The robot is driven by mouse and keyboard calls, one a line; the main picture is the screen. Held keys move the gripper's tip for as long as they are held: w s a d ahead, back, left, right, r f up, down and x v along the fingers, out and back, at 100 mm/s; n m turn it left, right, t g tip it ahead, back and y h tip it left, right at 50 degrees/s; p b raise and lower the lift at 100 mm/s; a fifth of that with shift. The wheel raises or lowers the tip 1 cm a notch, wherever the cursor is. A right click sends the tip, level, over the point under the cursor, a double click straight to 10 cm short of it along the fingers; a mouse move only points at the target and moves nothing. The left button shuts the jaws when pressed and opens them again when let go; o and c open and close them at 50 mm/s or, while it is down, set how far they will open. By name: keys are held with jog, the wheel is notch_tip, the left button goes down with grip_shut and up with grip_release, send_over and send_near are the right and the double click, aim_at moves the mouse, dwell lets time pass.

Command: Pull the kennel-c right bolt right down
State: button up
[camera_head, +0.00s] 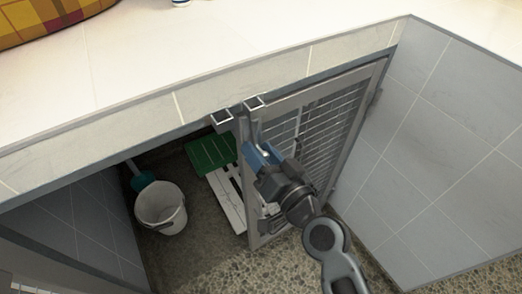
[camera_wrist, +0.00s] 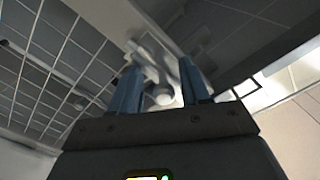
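A barred metal gate (camera_head: 316,128) stands under the pale countertop, beside the tiled wall on the right. My gripper (camera_head: 262,154) has blue fingers and is at the upper left edge of this gate, by its upright frame. In the wrist view my gripper (camera_wrist: 160,88) has its two fingers apart. A pale metal bolt part with a rounded knob (camera_wrist: 162,96) shows between them, with no clear contact on either side. In the head view the fingers hide most of the bolt. No label shows which kennel this is.
Left of the gate is an open bay with a white bucket (camera_head: 161,207), a teal brush (camera_head: 141,176), a green mat (camera_head: 209,152) and a white slatted board (camera_head: 227,198). The countertop (camera_head: 215,50) overhangs above. A tiled wall (camera_head: 440,150) bounds the right.

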jog(key=b+v, duration=0.2)
jog(key=v, duration=0.5)
jog(key=shift+s+d, duration=0.25)
jog(key=shift+s, duration=0.05)
dwell(0.3)
jog(key=s+d+f+m+h+p, duration=0.1)
jog(key=s+d+f+h+p, duration=0.2)
jog(key=s+d, duration=0.55)
jog(key=s+d+r+h+p, duration=0.1)
jog(key=s+d+r+h, duration=0.1)
jog(key=s, duration=0.5)
jog(key=s+d+r+h, duration=0.2)
jog(key=s+d+r, duration=0.3)
jog(key=s, duration=0.3)
jog(key=s+d+r+n+h+p, duration=0.1)
jog(key=s+d+r+h, duration=0.2)
jog(key=s, duration=0.4)
jog(key=shift+s+d+r+p, duration=0.15)
jog(key=shift+s+r+p, duration=0.25)
jog(key=shift+r, duration=0.5)
